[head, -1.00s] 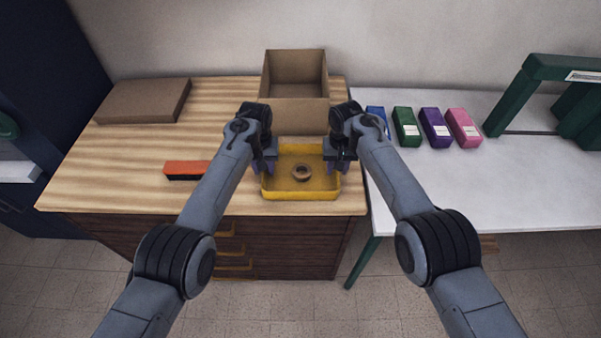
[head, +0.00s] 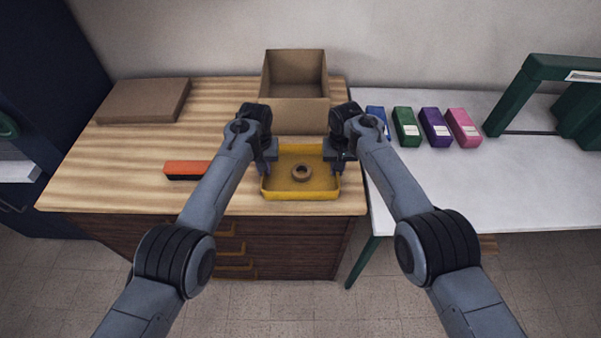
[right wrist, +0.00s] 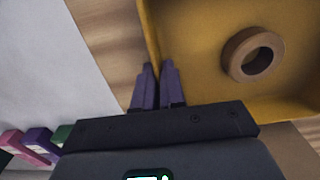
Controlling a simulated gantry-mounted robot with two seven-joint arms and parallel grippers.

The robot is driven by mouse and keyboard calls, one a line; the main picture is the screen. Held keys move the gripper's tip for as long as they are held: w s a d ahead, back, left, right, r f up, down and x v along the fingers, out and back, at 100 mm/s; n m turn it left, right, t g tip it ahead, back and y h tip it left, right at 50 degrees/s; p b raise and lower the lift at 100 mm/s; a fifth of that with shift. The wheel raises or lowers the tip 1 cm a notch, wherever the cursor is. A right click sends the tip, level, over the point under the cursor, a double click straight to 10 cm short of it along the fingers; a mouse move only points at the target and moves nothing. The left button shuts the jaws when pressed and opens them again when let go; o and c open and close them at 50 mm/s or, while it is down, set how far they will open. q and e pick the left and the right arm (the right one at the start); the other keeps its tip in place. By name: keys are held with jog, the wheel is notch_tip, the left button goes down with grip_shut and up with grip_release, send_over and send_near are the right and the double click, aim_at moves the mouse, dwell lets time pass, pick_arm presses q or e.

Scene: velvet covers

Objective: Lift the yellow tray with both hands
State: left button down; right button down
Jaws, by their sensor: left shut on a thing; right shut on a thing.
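The yellow tray (head: 300,194) is at the front right of the wooden worktop, with a brown ring (head: 302,172) lying inside it. My left gripper (head: 266,168) is shut on the tray's left wall. My right gripper (head: 337,166) is shut on the tray's right wall. In the right wrist view, the purple fingers of my right gripper (right wrist: 157,85) are close together on the wall of the yellow tray (right wrist: 205,70), and the ring (right wrist: 252,54) lies inside. I cannot tell whether the tray touches the worktop.
An open cardboard box (head: 296,115) stands behind the tray. An orange and black block (head: 186,170) lies to the left, and a flat brown box (head: 143,101) at the back left. Green, purple and pink boxes (head: 435,128) stand on the white table (head: 480,190) at right.

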pick_arm(q)
jog(key=shift+r, duration=0.1)
pick_arm(e)
jog(key=shift+r, duration=0.1)
